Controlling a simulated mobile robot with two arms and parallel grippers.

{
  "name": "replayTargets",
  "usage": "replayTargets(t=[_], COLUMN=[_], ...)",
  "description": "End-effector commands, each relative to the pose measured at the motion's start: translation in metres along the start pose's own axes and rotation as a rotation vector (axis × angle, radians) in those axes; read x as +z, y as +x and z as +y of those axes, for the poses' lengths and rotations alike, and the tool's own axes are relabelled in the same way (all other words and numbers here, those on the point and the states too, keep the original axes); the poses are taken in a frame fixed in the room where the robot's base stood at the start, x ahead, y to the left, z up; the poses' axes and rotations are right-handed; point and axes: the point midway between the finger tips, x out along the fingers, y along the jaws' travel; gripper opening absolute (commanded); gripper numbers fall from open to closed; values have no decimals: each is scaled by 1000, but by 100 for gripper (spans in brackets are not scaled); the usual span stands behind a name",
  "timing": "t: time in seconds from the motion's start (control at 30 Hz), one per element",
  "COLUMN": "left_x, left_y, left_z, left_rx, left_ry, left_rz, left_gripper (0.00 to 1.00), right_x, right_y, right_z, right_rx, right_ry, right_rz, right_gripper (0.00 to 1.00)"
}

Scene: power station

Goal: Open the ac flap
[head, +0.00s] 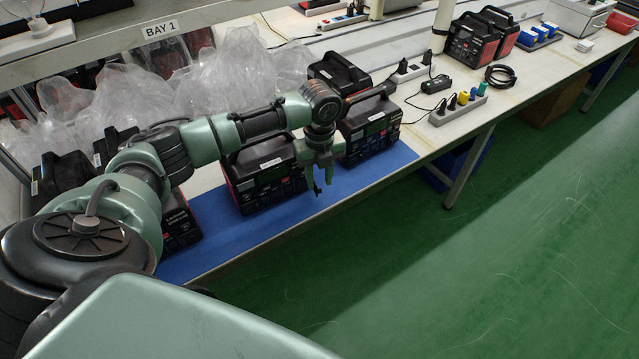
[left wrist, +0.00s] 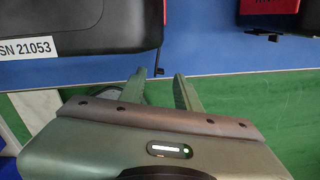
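Black and red power stations stand on a blue mat (head: 225,235) along the front of the bench. One is the middle station (head: 270,185), another the right station (head: 370,125), and the left station (head: 180,222) is partly behind my arm. Their front panels face the aisle; I cannot make out which cover is the AC flap or whether it is open. My left gripper (head: 318,178) hangs in front of the gap between the middle and right stations. The left wrist view shows a station labelled SN 21053 (left wrist: 75,25). My right gripper is not in view.
Clear plastic bags (head: 185,95) and more stations lie behind the front row. A power strip (head: 458,107), a black adapter (head: 436,84) and a coiled cable (head: 500,76) lie to the right. The BAY 1 shelf edge (head: 160,30) crosses the upper left. The green floor (head: 480,250) is clear.

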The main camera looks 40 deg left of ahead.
Motion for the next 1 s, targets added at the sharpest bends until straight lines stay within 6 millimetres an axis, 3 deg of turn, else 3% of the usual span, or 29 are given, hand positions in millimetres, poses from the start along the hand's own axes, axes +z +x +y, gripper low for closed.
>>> replayTargets(t=[0.2,0.53,0.63,0.67,1.0], left_x=[0,0,0,0,0], left_y=[25,29,29,29,28], left_z=[0,0,0,0,-1], left_rx=[1,-1,-1,-1,0], left_ry=[0,0,0,0,-23], left_rz=[0,-1,-1,-1,-1], left_gripper=[33,33,5,0,0], right_x=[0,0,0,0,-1], right_y=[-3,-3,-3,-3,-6], right_z=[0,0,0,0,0], right_rx=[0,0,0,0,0], right_ry=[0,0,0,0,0], right_rz=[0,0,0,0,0], right_gripper=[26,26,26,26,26])
